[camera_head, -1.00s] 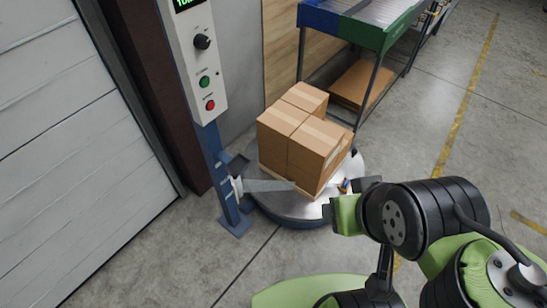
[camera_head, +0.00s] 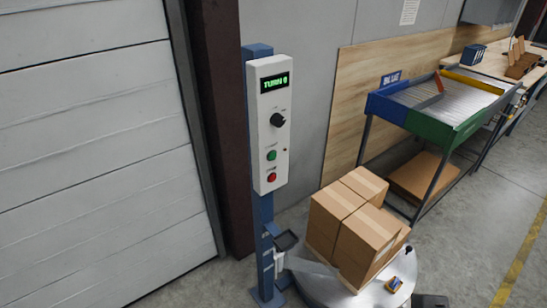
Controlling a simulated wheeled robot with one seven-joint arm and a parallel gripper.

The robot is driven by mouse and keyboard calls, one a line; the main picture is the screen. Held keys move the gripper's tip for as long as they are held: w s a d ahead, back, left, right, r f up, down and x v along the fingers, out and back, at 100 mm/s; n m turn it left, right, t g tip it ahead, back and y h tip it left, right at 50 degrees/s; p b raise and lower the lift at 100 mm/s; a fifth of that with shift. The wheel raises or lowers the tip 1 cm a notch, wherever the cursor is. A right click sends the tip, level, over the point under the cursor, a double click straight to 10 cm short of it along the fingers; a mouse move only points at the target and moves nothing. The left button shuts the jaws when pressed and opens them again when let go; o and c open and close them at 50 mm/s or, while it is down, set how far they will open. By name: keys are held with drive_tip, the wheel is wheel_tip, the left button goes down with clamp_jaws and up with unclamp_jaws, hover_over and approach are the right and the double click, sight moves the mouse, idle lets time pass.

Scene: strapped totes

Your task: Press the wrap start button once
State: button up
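The white control panel (camera_head: 259,140) stands on a blue post (camera_head: 264,212) left of centre. Its green-lit display (camera_head: 274,82) reads "TURN 0". Below it are a black knob (camera_head: 278,120), a green button (camera_head: 271,155) and a red button (camera_head: 271,177). The labels are too small to read, so which button is wrap start is not spelled out. Only a small dark piece (camera_head: 430,300), seemingly the tip of my gripper, shows at the bottom edge, well below and right of the panel. Its opening is hidden. Nothing touches the buttons.
Brown boxes (camera_head: 352,223) stand on a pallet on the round turntable (camera_head: 320,289). A roller rack (camera_head: 437,105) stands behind at right. A shutter door (camera_head: 80,140) fills the left. Space before the panel looks clear.

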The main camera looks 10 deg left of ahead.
clamp_jaws()
idle(1.5)
